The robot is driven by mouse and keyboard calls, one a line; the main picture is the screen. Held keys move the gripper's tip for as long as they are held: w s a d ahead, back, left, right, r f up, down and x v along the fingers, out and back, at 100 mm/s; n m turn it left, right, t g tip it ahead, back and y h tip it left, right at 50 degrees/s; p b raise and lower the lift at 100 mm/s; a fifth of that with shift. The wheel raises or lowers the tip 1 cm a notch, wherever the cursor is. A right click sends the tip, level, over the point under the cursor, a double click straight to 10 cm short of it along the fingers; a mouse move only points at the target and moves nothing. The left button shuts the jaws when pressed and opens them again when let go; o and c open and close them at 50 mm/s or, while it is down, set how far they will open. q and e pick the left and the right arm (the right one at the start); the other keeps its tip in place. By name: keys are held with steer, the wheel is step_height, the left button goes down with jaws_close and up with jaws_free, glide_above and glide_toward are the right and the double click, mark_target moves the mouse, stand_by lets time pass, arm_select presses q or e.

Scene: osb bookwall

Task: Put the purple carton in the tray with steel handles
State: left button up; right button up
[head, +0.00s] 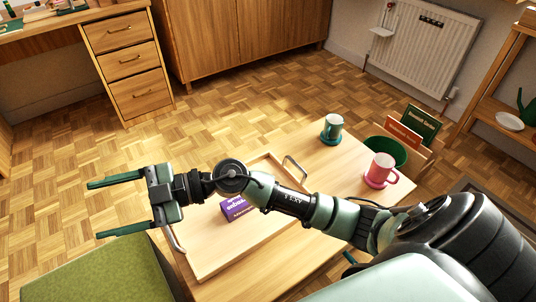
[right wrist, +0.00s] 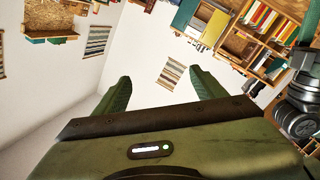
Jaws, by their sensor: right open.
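The purple carton (head: 236,208) lies in the wooden tray with steel handles (head: 215,258), on the tray's floor. My right forearm passes over the tray and hides part of the carton and of the tray. One steel handle (head: 295,168) shows at the tray's far right, the other (head: 175,238) at its near left. My right gripper (head: 93,210) is open and empty, out past the tray's left side and apart from the carton. Its two green fingers also show in the right wrist view (right wrist: 160,84), with nothing between them. My left gripper is not in view.
The tray stands on a low wooden table (head: 318,238). A teal mug (head: 332,124) and a pink mug (head: 383,165) stand on it, right of the tray. Beyond is a green bin (head: 392,150). A green-topped seat (head: 90,272) is at lower left. Parquet floor lies open behind.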

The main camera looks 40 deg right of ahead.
steer(key=w+d+r+m+t+h, duration=0.4)
steer(key=d+r+m+t+h, duration=0.15)
steer(key=d+m+t, duration=0.5)
steer(key=d+f+m+h, duration=1)
steer(key=f+h, duration=0.1)
steer(key=h, duration=0.1)
steer(key=s+d+f+g, duration=0.1)
steer(key=s+f+g, duration=0.4)
steer(key=s+f, duration=0.3)
steer(key=s+d+f+n+g, duration=0.1)
steer(key=s+f+g, duration=0.5)
steer(key=s, duration=0.8)
step_height(320, 180, down, 4)
steer(key=shift+s+r, duration=0.25)
steer(key=shift+s, duration=0.05)
